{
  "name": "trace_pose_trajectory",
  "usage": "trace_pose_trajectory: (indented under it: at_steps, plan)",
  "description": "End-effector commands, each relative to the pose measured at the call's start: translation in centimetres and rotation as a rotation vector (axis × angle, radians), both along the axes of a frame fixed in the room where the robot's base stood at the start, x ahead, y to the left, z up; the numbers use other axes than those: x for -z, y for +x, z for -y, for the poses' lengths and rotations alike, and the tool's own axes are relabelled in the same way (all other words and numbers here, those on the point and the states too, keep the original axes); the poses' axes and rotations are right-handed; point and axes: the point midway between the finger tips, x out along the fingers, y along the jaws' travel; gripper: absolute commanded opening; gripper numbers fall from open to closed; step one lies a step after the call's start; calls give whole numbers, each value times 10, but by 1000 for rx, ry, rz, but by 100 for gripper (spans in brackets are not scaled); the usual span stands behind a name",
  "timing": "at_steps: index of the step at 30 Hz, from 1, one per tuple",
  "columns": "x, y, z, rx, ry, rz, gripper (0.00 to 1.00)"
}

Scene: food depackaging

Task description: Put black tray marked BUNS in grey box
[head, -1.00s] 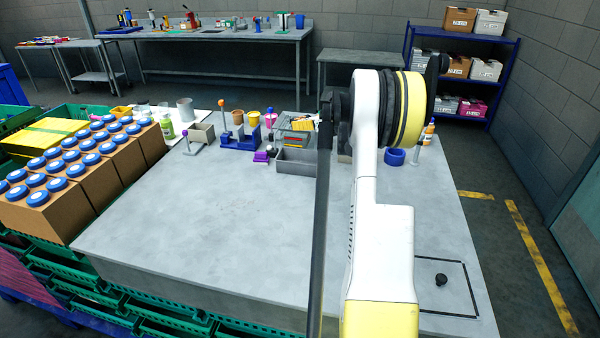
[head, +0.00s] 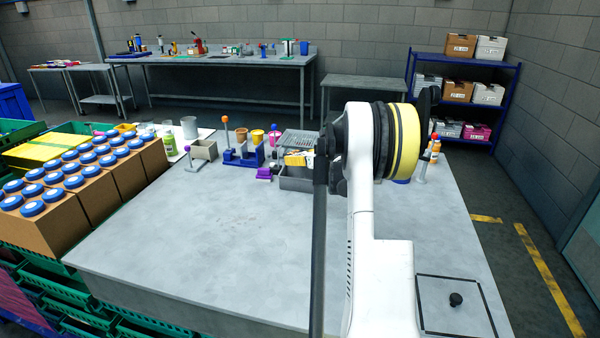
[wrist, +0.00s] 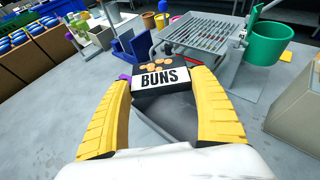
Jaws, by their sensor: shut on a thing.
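The black tray marked BUNS (wrist: 160,78) is between the yellow fingers of my gripper (wrist: 163,83), which is shut on it. Several small orange-brown pieces lie in the tray. In the wrist view the grey box (wrist: 184,116) lies just below and on the near side of the tray; I cannot tell whether they touch. In the head view the grey box (head: 295,184) stands on the table, partly hidden by my arm. The yellow fingers of my gripper (head: 298,158) show just above its far side. The tray is not clear in the head view.
A wire rack (wrist: 205,33) stands beyond the tray, with a green cup (wrist: 268,42) to its right. A blue holder (head: 243,154) and a purple block (head: 264,173) stand left of the box.

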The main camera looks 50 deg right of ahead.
Motion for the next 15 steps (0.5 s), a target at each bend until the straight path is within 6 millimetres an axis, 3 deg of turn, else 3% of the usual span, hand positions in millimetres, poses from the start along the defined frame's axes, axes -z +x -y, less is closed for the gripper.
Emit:
trace_pose_trajectory:
  at_steps: [4, 10, 15]
  plan:
    - [9, 3, -1, 0, 0, 0, 42]
    - [41, 3, -1, 0, 0, 0, 42]
    - [41, 3, -1, 0, 0, 0, 42]
